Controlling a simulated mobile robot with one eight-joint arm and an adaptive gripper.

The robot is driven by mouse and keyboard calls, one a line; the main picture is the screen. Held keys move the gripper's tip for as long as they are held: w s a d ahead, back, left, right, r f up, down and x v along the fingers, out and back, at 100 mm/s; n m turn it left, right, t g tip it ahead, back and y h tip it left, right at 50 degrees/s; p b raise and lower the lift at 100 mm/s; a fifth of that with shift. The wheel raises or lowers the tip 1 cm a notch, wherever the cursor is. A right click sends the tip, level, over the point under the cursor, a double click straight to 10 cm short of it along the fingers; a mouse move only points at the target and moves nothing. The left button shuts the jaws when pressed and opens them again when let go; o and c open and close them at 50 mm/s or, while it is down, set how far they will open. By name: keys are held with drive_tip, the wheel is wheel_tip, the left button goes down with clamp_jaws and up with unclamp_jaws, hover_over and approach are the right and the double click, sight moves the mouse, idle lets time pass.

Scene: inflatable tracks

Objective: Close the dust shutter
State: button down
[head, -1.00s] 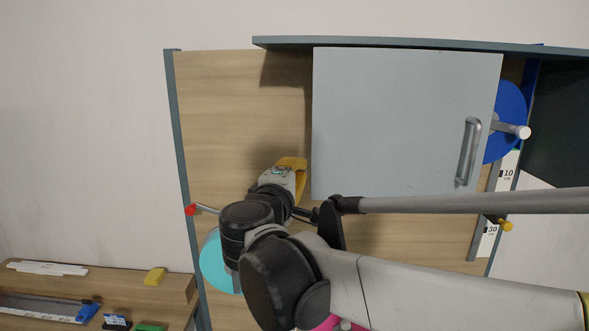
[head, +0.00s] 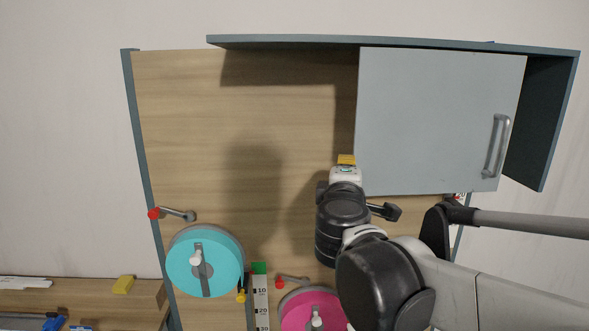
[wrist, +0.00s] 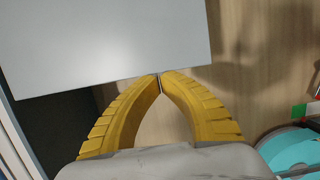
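The dust shutter is a pale grey panel (head: 435,120) with a metal bar handle (head: 497,145) near its right edge. It covers the right part of the wooden board, close to the hood's right side wall. My gripper (head: 346,160) is at the shutter's left edge, low down; its tip shows yellow there. In the wrist view my gripper's yellow fingers (wrist: 160,80) meet at their tips with nothing between them, at the edge of the grey shutter (wrist: 110,40). I cannot tell whether they touch it.
A grey-blue hood (head: 545,120) frames the shutter above and at right. On the board (head: 190,130) are a cyan disc (head: 225,255), a magenta disc (head: 300,312) and a red-tipped lever (head: 175,214). A shelf (head: 90,290) with small items stands lower left. The board's upper left is bare.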

sight(395, 167)
drive_tip(key=d, duration=1.1)
drive_tip(key=shift+s+d, duration=0.1)
drive_tip(key=shift+s, duration=0.1)
drive_tip(key=shift+w, duration=0.1)
